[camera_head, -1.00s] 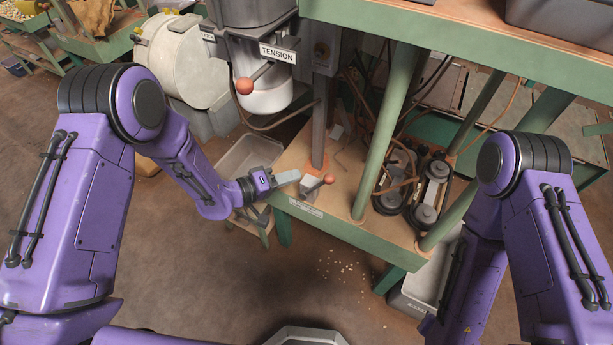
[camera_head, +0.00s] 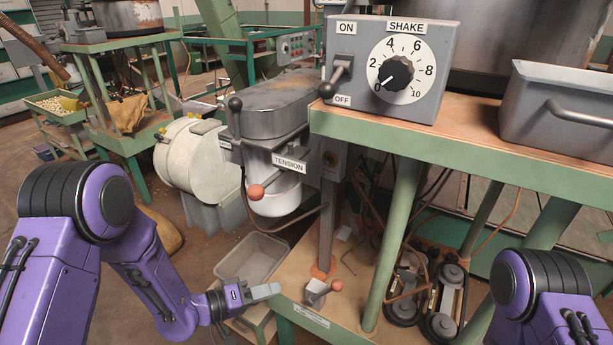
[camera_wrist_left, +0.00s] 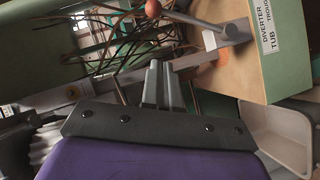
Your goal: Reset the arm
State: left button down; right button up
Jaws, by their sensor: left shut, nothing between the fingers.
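My left arm comes in from the left in the head view. Its gripper (camera_head: 262,292) is shut and empty, beside the front left corner of the low wooden shelf. The red-knobbed lever (camera_head: 322,290) on that shelf is just to the right of the fingertips, with a gap between.
A grey SHAKE control box (camera_head: 392,68) with ON/OFF lever and dial stands on the green-edged upper table (camera_head: 470,143). A TENSION lever (camera_head: 256,191) hangs left of it. A grey tub (camera_head: 252,258) sits behind my gripper. Green legs (camera_head: 392,245) stand right of it.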

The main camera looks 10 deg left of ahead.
pick_arm(q)
jog(key=s+a+f+n+t+y, duration=0.15)
jog(key=s+a+f+y, duration=0.25)
jog(key=a+f+y, duration=0.5)
jog(key=s+a+f+g+y, duration=0.2)
jog(key=s+f, duration=0.1)
jog(key=s, duration=0.4)
jog(key=s+a+f+n+g+y, duration=0.1)
jog(key=s+a+f+g+y, duration=0.1)
jog(key=s, duration=0.6)
jog(key=s+a+f+n+g+y, duration=0.1)
jog(key=s+a+f+g+y, duration=0.1)
jog(key=s, duration=0.5)
notch_tip(320, 180, down, 2)
jog(key=shift+s+a+f+g+y, duration=0.25)
jog(key=shift+a+g+y, duration=0.15)
jog(key=shift+g, duration=0.25)
